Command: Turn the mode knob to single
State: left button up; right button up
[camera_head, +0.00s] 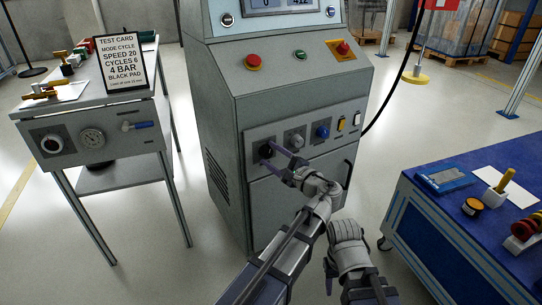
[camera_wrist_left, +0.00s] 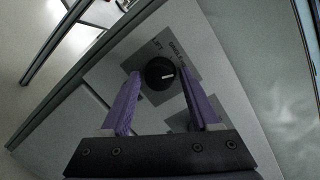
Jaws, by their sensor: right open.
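The black mode knob (camera_head: 266,150) is the leftmost knob on the grey cabinet's lower control panel. In the left wrist view the round black knob (camera_wrist_left: 158,72) has a white mark pointing right in the picture. Its dark plate (camera_wrist_left: 180,50) carries small lettering that seems to include "SINGLE" and "LIFT". My left gripper (camera_head: 276,158) is at the panel. Its purple fingers (camera_wrist_left: 162,98) are spread, one on each side of the knob, with gaps showing. My right gripper (camera_head: 329,274) is lower, in front of the cabinet, away from the panel.
A grey knob (camera_head: 296,140), a blue knob (camera_head: 322,131), a yellow switch (camera_head: 341,124) and a white switch (camera_head: 357,119) sit right of the mode knob. A test card (camera_head: 122,62) reading "MODE CYCLE" stands on the left bench. A blue table (camera_head: 440,230) stands right.

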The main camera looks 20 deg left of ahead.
pick_arm(q)
grip_shut()
dwell(0.4)
jog(key=n+p, duration=0.1)
jog(key=n, duration=0.2)
jog(key=shift+r+n+h, duration=0.1)
jog(key=shift+n+h, duration=0.2)
jog(key=shift+s+a+n+g+h+p, duration=0.1)
jog(key=shift+n+g+h+p, duration=0.2)
jog(key=shift+n+p, duration=1)
jog(key=shift+n+b, duration=0.55)
jog(key=shift+n, duration=0.15)
jog(key=shift+o, duration=1.6)
grip_release()
